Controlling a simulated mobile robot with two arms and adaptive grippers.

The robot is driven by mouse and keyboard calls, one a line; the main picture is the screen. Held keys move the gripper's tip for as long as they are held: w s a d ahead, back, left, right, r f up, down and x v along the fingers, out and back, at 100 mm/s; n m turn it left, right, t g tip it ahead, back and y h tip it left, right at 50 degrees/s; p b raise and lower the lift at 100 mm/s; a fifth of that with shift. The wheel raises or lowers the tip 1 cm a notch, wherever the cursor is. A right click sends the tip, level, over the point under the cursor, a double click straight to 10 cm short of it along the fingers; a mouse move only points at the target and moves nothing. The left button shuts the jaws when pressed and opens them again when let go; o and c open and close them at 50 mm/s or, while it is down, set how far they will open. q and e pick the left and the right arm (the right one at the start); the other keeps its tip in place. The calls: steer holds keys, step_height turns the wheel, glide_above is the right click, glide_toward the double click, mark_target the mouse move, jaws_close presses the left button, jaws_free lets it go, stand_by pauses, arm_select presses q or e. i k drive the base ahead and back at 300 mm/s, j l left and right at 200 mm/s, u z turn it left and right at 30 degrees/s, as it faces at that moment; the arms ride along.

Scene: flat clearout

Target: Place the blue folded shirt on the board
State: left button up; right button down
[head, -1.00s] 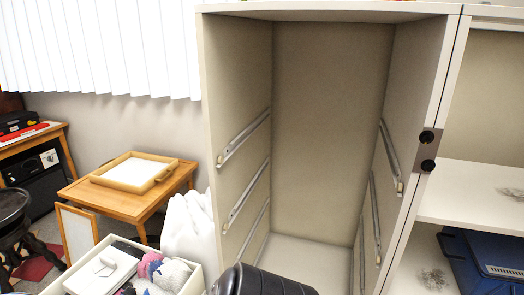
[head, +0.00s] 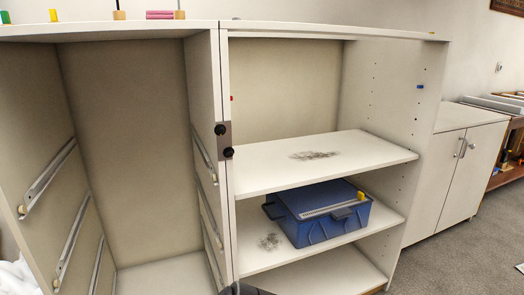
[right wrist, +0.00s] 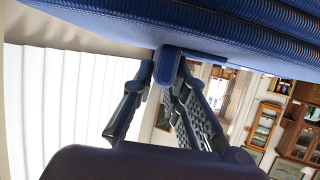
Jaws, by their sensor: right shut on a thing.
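The blue folded shirt (right wrist: 230,22) fills the top of the right wrist view, with ribbed, stacked folds. My right gripper (right wrist: 167,70) is shut on it, with part of the blue cloth between the fingertips. My left gripper is not in view.
A blue lidded bin (head: 320,228) stands on the middle shelf (head: 375,225). The tall left compartment (head: 135,150) is empty, with metal rails on its sides. A low white cabinet (head: 450,170) stands at right. Small coloured things (head: 160,14) sit on top.

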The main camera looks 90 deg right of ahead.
mark_target(315, 152)
steer(key=z, duration=1.85)
